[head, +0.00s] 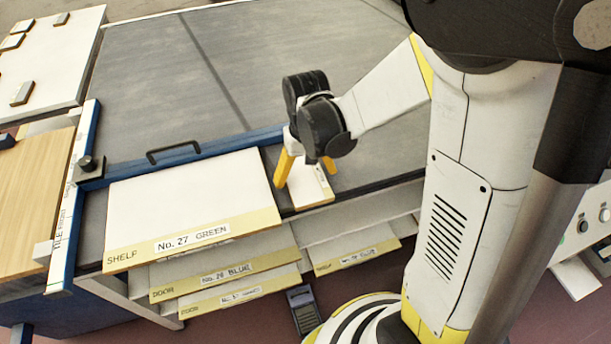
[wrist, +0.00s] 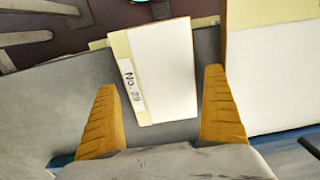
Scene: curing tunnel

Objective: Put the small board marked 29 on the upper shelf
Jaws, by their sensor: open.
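The small board marked No. 29 (wrist: 168,70) is white with a pale yellow labelled edge. In the wrist view it lies flat on a grey surface between my gripper's yellow fingers. In the head view the small board (head: 312,188) lies at the front edge of the grey top, partly hidden by my gripper (head: 305,172). My gripper (wrist: 172,110) is open, with one finger on each side of the board and a gap at both sides. The upper shelf cannot be told for certain; several levels with boards show below the grey top.
A large board marked No. 27 GREEN (head: 190,200) lies left of the small board. Boards marked No. 28 BLUE (head: 225,268) and others sit on lower levels. A blue rail (head: 190,158) with a black handle crosses the grey top (head: 220,80), which is clear behind it.

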